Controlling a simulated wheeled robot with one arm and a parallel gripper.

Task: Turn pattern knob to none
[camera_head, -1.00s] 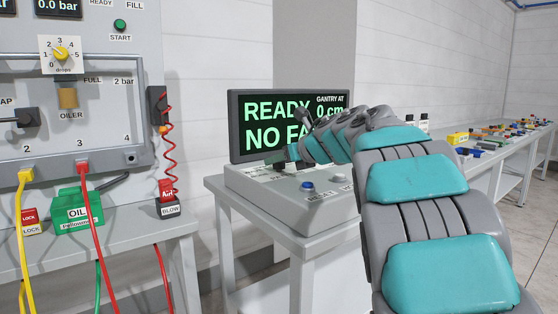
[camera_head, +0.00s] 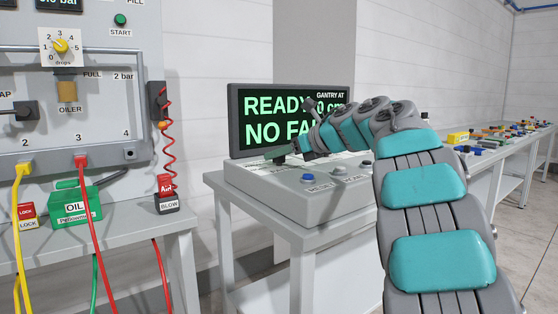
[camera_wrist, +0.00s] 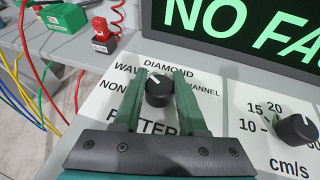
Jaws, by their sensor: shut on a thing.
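The pattern knob (camera_wrist: 158,92) is a round black knob with a white pointer line, on a white label plate of the console. Around it I read DIAMOND above, WAVE (partly hidden) at upper left, NONE at left, and CHANNEL at right. The pointer slants to the upper left, on the WAVE side of DIAMOND. My gripper (camera_wrist: 160,77) has its two green fingers either side of the knob, shut on it. In the head view my gripper (camera_head: 302,147) is at the console just below the screen; the knob cannot be made out there.
A second black knob (camera_wrist: 296,130), marked cm/s, stands to the right. The screen (camera_head: 270,118) rises close behind, reading READY and NO FA..., partly covered by my arm. A blue button (camera_head: 308,178) sits on the console's front. Hoses and a green oil box (camera_head: 76,209) are at left.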

